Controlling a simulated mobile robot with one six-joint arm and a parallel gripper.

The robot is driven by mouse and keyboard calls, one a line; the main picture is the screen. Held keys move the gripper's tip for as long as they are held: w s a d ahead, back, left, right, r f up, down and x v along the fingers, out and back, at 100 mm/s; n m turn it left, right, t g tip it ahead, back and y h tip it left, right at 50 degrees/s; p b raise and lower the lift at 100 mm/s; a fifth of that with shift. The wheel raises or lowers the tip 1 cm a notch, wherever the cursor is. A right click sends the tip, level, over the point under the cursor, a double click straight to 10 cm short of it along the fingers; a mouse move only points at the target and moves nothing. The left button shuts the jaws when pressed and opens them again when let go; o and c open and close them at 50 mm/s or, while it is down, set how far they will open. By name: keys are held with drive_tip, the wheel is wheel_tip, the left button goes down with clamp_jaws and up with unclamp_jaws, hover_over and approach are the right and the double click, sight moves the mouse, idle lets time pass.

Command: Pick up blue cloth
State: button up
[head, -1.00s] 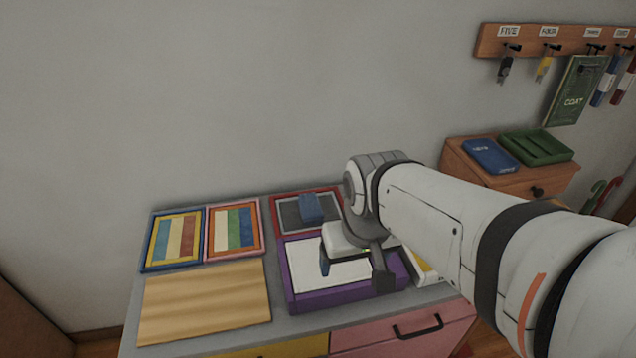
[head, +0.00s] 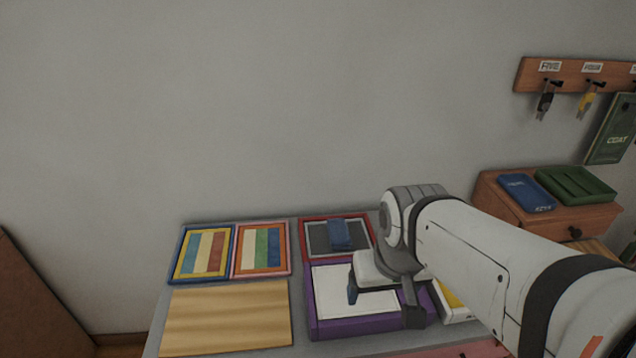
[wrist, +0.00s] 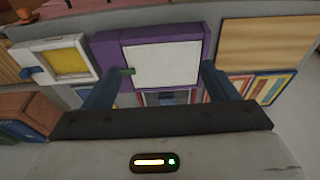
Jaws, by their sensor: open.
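A blue block-like thing, perhaps the folded blue cloth (head: 339,235), lies on the dark panel of a red-framed tray (head: 307,239) at the back of the table. My gripper (head: 382,301) is open and empty, pointing down above the purple tray (head: 315,318) with a white panel, in front of the red-framed tray. In the wrist view, my open fingers (wrist: 166,69) spread across the purple tray (wrist: 110,52). The red-framed tray shows partly below it there, with a bluish patch partly hidden by the gripper body.
Two striped framed boards (head: 203,252) and a plain wooden board (head: 226,320) lie on the left of the table. A white-and-yellow tray (wrist: 39,62) sits beside the purple one. A wooden cabinet (head: 497,205) at the right bears a blue item and a green tray. A wall stands behind.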

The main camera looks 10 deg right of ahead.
idle(0.3)
drive_tip(key=shift+o, duration=0.6)
drive_tip(key=shift+w, duration=0.1)
drive_tip(key=t+b, duration=0.2)
drive_tip(key=b, duration=0.9)
approach(339, 230)
drive_tip(key=shift+f, duration=0.6)
drive_tip(key=x, duration=0.7)
drive_tip(key=shift+w+f+b, duration=0.3)
drive_tip(key=shift+w, duration=0.1)
drive_tip(key=shift+c, duration=0.2)
drive_tip(key=c, duration=1.1)
